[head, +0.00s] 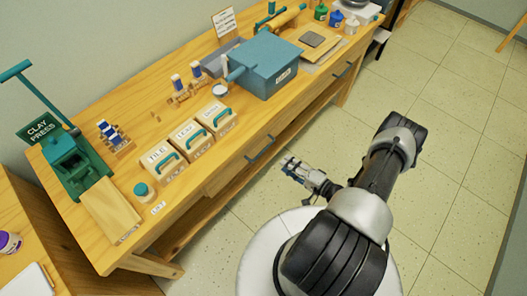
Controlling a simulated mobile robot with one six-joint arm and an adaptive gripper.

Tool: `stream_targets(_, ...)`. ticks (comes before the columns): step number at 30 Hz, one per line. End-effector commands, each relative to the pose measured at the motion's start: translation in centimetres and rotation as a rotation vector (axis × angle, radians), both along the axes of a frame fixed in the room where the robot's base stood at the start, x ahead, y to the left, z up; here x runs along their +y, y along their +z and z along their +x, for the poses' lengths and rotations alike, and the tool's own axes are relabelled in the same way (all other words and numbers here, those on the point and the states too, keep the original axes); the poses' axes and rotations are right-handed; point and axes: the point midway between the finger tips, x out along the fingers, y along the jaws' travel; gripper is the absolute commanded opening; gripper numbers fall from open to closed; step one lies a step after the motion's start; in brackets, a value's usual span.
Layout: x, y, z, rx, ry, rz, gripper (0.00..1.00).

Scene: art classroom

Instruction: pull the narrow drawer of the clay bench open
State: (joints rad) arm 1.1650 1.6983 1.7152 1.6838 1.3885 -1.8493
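The wooden clay bench (185,92) runs diagonally across the head view against the wall. Its front edge carries a dark bar handle (261,149) near the middle and another dark handle (343,70) farther right. The drawers look closed, but their outlines are faint, so I cannot tell which one is narrow. My gripper (287,162) is in front of the bench, just right of and below the middle handle in the picture. It looks apart from the handle, and the depth between them is unclear. The fingers are too small to tell whether they are open.
On the bench stand a green clay press (75,165), boxes labelled TILE (160,160), LEAF and another, a large blue box (265,65), and paint jars (336,18). A lower shelf (200,205) runs under the top.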

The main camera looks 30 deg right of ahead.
Motion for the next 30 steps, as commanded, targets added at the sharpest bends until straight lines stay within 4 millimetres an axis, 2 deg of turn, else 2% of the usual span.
stream_targets(9,2.6,-1.7,6.6,-0.001,0.009,-0.002,0.29)
stream_targets(15,3.8,-2.4,10.1,-0.002,0.007,-0.002,0.29)
stream_targets(21,4.4,-2.7,12.0,0.0,0.003,-0.001,0.29)
stream_targets(30,4.5,-2.7,12.4,0.0,0.001,0.0,0.29)
